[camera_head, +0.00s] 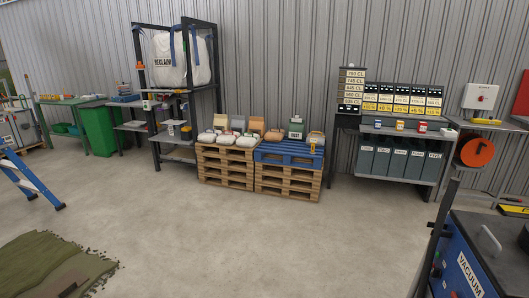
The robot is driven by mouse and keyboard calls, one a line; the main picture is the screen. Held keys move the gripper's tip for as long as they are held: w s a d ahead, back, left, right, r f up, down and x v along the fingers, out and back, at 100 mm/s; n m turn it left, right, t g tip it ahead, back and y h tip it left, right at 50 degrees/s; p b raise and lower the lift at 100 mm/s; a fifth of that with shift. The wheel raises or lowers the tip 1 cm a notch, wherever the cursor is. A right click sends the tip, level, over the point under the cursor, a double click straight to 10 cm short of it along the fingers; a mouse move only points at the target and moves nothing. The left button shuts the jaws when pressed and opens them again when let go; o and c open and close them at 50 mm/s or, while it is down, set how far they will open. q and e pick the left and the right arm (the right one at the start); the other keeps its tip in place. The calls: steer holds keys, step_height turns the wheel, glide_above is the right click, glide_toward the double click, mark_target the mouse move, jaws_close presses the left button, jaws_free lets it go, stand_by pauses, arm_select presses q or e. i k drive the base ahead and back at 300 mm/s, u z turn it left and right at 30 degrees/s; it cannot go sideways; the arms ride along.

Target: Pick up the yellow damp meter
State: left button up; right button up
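A small yellow object (316,138) sits at the right end of the blue-topped pallet stack (285,154) by the back wall. It is too small to tell whether it is the damp meter. Another yellow item (484,121) lies on the right-hand bench under a white wall box, and its kind is also unclear. Neither of my grippers shows in the head view.
Bare concrete floor (230,235) lies open in front of the pallets. A blue ladder (28,180) and a turf piece (50,268) are at left. A steel rack (175,155) stands left of the pallets, a bin shelf (400,180) right. A blue vacuum machine (465,268) fills the near right.

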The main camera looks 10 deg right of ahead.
mark_target(313, 141)
steer(key=z, duration=0.3)
steer(key=i, duration=1.85)
steer(key=z, duration=0.85)
steer(key=i, duration=2.3)
steer(key=z, duration=0.45)
steer(key=i, duration=1.55)
steer(key=z, duration=0.05)
